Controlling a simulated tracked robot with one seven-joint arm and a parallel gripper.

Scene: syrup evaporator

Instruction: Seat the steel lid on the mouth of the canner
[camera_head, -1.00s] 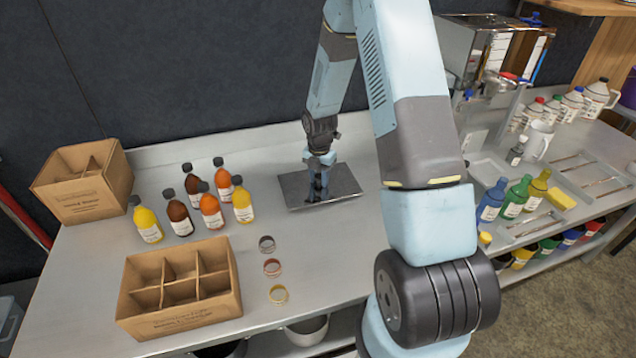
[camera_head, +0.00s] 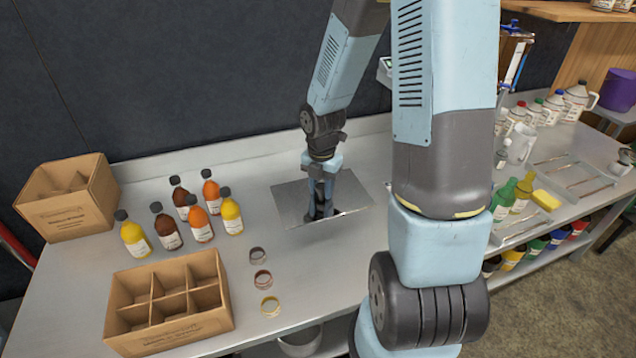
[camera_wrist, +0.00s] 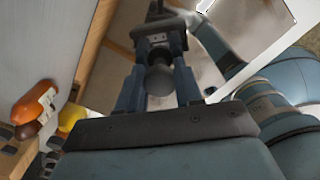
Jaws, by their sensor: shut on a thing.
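The steel lid (camera_head: 294,198) is a flat, mirror-like rectangular plate. In the head view it appears to hang a little above the bench, roughly level. My gripper (camera_head: 320,205) points down at its middle. In the wrist view my gripper (camera_wrist: 158,85) has its two fingers on either side of a dark round knob (camera_wrist: 158,78) on the lid (camera_wrist: 105,80), shut on it. The canner's mouth is not visible in either view. My arm covers much of the bench to the right of the lid, with only part of a metal apparatus (camera_head: 513,45) showing behind it.
Several sauce bottles (camera_head: 200,224) stand left of the lid, with two divided cardboard boxes (camera_head: 170,310) (camera_head: 68,205). Small rings (camera_head: 262,280) lie in front. Green and yellow bottles (camera_head: 505,200), jugs (camera_head: 577,100) and trays stand at right. A dark wall is behind.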

